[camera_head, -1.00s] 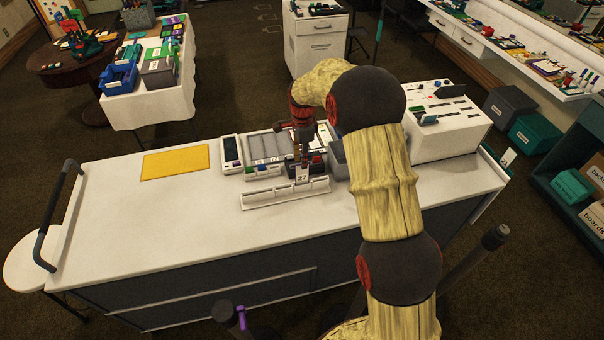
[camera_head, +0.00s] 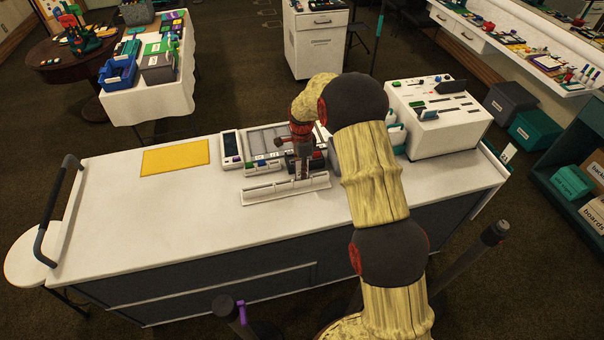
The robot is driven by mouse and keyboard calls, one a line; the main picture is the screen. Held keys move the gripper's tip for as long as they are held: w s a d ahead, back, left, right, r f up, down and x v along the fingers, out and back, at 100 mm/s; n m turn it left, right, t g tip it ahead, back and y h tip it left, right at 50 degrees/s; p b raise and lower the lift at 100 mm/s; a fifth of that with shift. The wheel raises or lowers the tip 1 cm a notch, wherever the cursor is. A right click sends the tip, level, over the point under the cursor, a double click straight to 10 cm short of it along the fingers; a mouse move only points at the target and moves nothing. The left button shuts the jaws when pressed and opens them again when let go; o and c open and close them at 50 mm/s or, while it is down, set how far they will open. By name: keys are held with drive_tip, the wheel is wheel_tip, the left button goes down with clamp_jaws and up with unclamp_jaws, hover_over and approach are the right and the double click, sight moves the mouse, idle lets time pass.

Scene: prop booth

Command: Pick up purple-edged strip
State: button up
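I cannot make out a purple-edged strip for certain. A small purple spot (camera_head: 237,159) shows at the left of the grey sectioned tray (camera_head: 268,139) on the white counter, next to green and blue pieces. My gripper (camera_head: 301,174) points down at the tray's right front, over small dark and red pieces and just behind a white slotted rack (camera_head: 264,192). Its fingers are small and dark against these pieces, so I cannot see whether they are open or hold anything. My gripper and arm hide part of the tray's right side.
The white counter (camera_head: 120,230) is clear at left, except for a yellow mat (camera_head: 175,158). A dark handheld device (camera_head: 231,148) lies left of the tray. A white box with slots (camera_head: 440,130) stands at right. A black handle (camera_head: 47,212) rises at the left end.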

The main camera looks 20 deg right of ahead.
drive_tip(key=shift+c, duration=0.7)
drive_tip(key=c, duration=0.4)
clamp_jaws()
wheel_tip(320, 180, up, 10)
drive_tip(key=shift+p, duration=0.3)
